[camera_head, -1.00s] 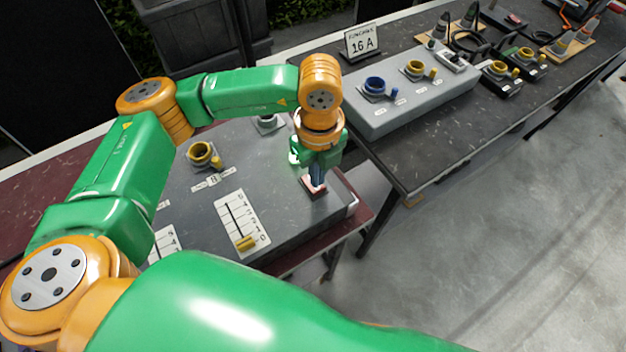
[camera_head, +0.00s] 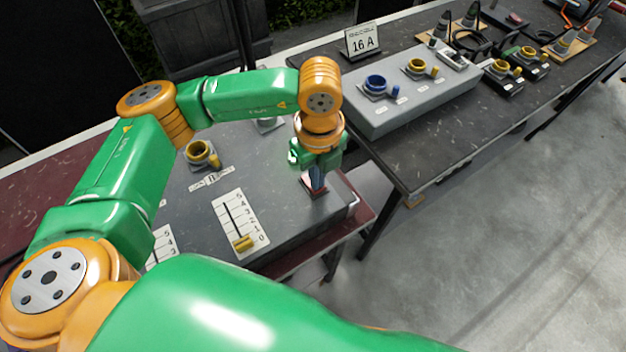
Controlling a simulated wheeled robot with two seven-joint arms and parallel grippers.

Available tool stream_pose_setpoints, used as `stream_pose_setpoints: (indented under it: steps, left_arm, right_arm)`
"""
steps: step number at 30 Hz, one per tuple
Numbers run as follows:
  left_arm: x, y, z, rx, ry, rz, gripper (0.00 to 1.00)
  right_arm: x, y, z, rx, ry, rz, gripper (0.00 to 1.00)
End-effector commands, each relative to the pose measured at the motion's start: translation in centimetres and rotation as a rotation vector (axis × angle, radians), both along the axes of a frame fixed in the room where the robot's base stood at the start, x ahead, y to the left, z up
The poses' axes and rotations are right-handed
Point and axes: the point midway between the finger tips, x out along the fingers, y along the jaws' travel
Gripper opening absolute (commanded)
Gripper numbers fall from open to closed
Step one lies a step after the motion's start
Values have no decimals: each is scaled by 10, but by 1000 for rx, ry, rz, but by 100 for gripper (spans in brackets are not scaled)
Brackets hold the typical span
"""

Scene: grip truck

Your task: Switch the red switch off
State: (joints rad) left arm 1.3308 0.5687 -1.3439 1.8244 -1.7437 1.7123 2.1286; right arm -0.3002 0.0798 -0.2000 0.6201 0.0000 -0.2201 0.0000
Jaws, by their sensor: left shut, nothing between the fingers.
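The red switch (camera_head: 312,191) sits near the right end of the grey panel (camera_head: 285,225), in a dark base. My left gripper (camera_head: 317,188) points down at it from above, shut with nothing between its fingers. The fingertips are at the switch and appear to touch it; they cover much of its top, so I cannot tell its exact tilt. My right gripper is not in view; a large green arm link fills the bottom of the picture.
A slider scale with a yellow knob (camera_head: 244,243) and a yellow socket (camera_head: 201,154) are on the same panel. Open floor lies at right.

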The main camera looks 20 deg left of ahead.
Motion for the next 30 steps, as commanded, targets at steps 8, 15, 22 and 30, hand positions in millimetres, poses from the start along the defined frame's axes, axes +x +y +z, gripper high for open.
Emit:
stream_pose_setpoints:
  steps: [8, 15, 22, 30]
  left_arm:
    - [0, 0, -4, 0, 0, 0, 0]
    - [0, 0, 12, -1, -1, 0, 0]
    - [0, 0, 39, -1, -1, 0, 0]
    - [0, 0, 67, -1, -1, 0, 0]
  right_arm:
    - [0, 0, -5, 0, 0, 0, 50]
    - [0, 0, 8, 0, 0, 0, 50]
    - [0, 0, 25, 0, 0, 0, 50]
    - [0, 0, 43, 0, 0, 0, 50]
